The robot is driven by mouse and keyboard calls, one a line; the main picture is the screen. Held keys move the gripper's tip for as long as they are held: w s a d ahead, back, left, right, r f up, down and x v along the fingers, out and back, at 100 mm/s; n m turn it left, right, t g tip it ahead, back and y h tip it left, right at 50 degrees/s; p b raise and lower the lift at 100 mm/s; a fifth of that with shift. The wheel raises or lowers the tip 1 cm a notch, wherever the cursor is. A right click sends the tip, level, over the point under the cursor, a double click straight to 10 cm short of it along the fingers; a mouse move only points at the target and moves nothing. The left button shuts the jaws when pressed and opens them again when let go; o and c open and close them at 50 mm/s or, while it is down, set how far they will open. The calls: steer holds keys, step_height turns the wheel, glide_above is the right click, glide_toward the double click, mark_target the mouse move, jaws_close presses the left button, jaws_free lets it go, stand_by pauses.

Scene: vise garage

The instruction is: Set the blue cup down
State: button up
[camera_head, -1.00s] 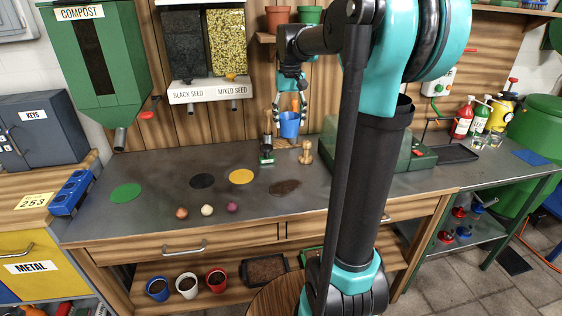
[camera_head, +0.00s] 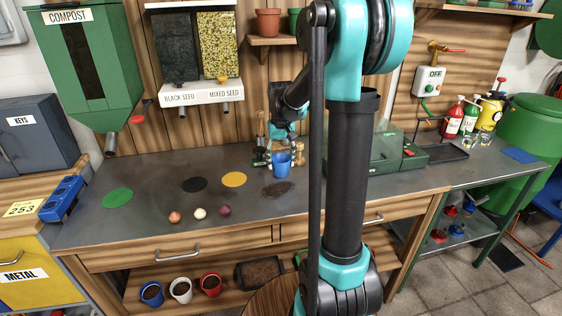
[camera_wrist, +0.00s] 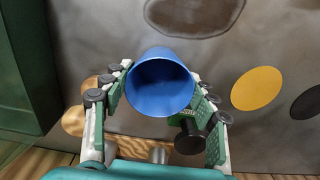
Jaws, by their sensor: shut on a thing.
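The blue cup (camera_head: 281,165) is upright and low over the grey workbench (camera_head: 150,212), just behind the dark brown soil patch (camera_head: 278,190). My gripper (camera_head: 280,157) is behind the cup with its fingers around it. In the wrist view the gripper (camera_wrist: 160,90) has one finger on each side of the cup (camera_wrist: 160,82), whose open mouth faces the camera and looks empty. The brown patch (camera_wrist: 225,15) lies just beyond the cup there. I cannot tell whether the cup's base touches the bench.
A yellow disc (camera_head: 234,180), a black disc (camera_head: 194,184) and a green disc (camera_head: 117,197) lie to the left. Small balls (camera_head: 200,213) lie in front. A green clear-lidded box (camera_head: 385,158) stands to the right. Seed dispensers (camera_head: 200,93) hang on the back wall.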

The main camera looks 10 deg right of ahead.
steer(key=shift+f, duration=0.1)
steer(key=o, duration=1)
